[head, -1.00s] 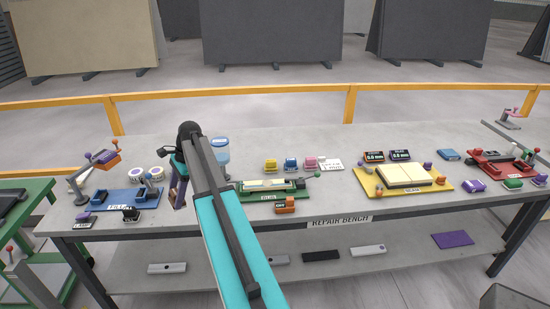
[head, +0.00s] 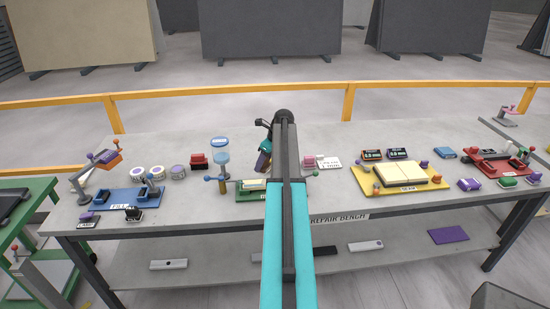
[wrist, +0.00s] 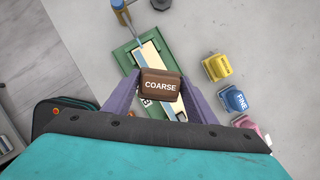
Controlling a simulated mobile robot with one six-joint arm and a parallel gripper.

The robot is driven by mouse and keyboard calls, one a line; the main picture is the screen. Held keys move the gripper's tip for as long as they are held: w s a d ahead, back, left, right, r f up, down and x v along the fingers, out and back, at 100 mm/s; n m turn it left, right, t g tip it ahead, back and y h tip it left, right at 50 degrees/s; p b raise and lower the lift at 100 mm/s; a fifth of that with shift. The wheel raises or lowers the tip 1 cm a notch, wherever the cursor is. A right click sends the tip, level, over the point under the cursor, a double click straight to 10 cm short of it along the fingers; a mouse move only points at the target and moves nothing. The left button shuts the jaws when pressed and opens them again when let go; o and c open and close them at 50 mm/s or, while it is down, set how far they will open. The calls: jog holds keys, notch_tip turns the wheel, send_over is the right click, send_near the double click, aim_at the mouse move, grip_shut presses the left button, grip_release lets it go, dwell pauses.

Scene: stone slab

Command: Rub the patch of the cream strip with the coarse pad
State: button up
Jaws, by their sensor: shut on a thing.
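My gripper (wrist: 160,98) is shut on the brown coarse pad (wrist: 160,80), whose label COARSE faces the wrist camera. The pad is over the green fixture (wrist: 122,58) and covers the middle of the cream strip (wrist: 150,54) lying in it. The strip's far part shows beyond the pad; no patch can be made out, and the pad's height above the strip cannot be judged. In the head view the gripper (head: 264,162) is partly behind my arm, which also covers the right part of the fixture (head: 244,196). The strip's left end (head: 250,185) shows.
A yellow block (wrist: 216,67), a blue FINE block (wrist: 234,99) and a pink block (wrist: 250,125) stand right of the fixture. A blue-topped dispenser (head: 220,148) stands at the fixture's left. A yellow seam board (head: 388,190) is farther right on the bench.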

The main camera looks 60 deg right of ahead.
jog(key=shift+m+h, duration=0.3)
jog(key=shift+m, duration=0.4)
jog(key=s+d, duration=0.1)
jog(key=d, duration=0.1)
jog(key=s+d, duration=0.2)
